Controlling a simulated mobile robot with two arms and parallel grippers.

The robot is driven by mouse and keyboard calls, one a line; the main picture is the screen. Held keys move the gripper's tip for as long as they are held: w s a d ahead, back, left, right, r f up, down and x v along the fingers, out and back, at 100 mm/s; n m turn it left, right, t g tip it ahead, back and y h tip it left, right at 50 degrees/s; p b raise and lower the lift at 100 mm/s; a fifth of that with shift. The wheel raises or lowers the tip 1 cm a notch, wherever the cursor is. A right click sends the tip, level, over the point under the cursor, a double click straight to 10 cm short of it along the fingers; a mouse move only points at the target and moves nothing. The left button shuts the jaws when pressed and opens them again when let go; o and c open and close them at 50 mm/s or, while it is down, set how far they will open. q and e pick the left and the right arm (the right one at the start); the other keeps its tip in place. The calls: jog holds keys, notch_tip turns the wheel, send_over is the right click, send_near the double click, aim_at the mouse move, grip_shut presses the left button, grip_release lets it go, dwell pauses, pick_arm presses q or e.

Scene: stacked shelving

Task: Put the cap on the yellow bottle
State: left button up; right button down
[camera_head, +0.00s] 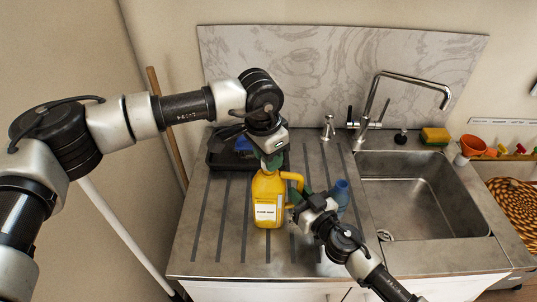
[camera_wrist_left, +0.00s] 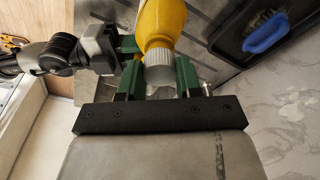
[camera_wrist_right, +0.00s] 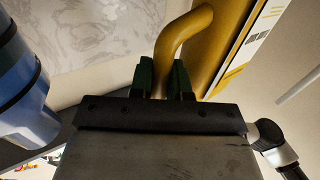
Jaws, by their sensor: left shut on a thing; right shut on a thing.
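The yellow bottle (camera_head: 262,192) stands upright on the ribbed steel drainboard, its white label facing me. My right gripper (camera_head: 301,199) is shut on the bottle's handle; in the right wrist view the handle (camera_wrist_right: 178,45) runs down between the green fingers. My left gripper (camera_head: 271,160) points down over the bottle's top. In the left wrist view the pale, ridged cap (camera_wrist_left: 159,68) is between its green fingers, in line with the bottle's neck and appearing to meet it. Whether the cap is fully seated cannot be told. In the head view the left gripper hides the cap.
A blue bottle (camera_head: 342,190) stands close to the right of my right gripper. A black tray (camera_head: 216,160) with a blue item lies behind the yellow bottle. The sink (camera_head: 420,190) and tap (camera_head: 368,108) are to the right. The drainboard's front left is clear.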

dwell(0.3)
pick_arm(q)
jog(key=o, duration=0.9)
jog(key=shift+r, duration=0.1)
jog(key=shift+r, duration=2.15)
jog(key=shift+c, duration=0.4)
